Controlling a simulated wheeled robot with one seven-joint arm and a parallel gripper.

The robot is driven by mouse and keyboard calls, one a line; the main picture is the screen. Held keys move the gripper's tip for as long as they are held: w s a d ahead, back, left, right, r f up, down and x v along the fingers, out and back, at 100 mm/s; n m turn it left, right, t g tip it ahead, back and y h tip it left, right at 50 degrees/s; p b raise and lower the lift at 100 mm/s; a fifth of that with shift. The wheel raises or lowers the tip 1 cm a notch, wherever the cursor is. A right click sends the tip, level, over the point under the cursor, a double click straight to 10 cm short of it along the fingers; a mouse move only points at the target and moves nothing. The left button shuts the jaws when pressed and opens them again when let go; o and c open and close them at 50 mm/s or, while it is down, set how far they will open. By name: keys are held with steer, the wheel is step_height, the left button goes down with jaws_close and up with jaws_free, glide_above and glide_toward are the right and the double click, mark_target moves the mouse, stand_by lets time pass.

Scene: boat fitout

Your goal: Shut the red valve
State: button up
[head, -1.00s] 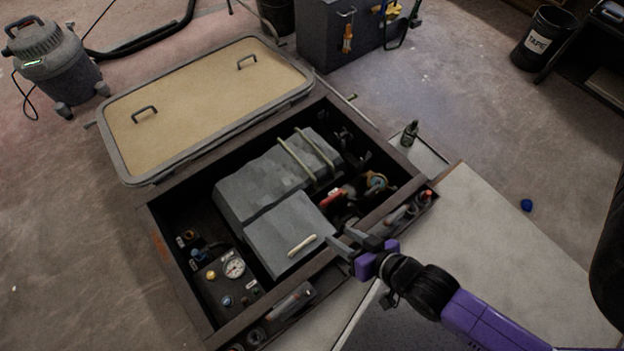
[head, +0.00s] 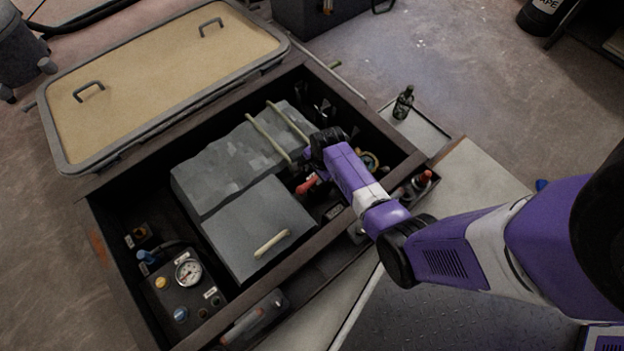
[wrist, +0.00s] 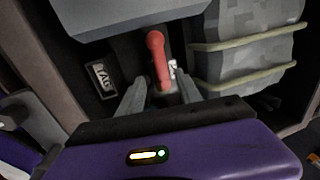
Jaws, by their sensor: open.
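The red valve handle (wrist: 159,60) is a red lever with a rounded end, inside the dark engine bay. In the wrist view it lies just beyond and between the two grey fingertips of my gripper (wrist: 162,92), which are apart. I cannot tell whether either finger touches it. In the head view the red lever (head: 307,185) shows just left of my arm, beside the grey engine block. My gripper's fingers are hidden there behind my own wrist. The valve's base is partly hidden.
The bay's wooden rim (head: 270,285) lies below my arm. A gauge panel (head: 188,273) is at lower left. A tag (wrist: 101,78) sits left of the lever.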

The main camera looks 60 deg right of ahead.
mark_target(311, 182)
steer(key=f+b, duration=0.1)
steer(key=f, duration=0.1)
steer(key=w+f+b, duration=0.1)
steer(key=f+b, duration=0.1)
steer(key=f, duration=0.1)
steer(key=f+b, duration=0.2)
steer(key=shift+w+d+f, duration=0.2)
steer(key=shift+w+f, duration=0.1)
jaws_close()
stand_by(1.3)
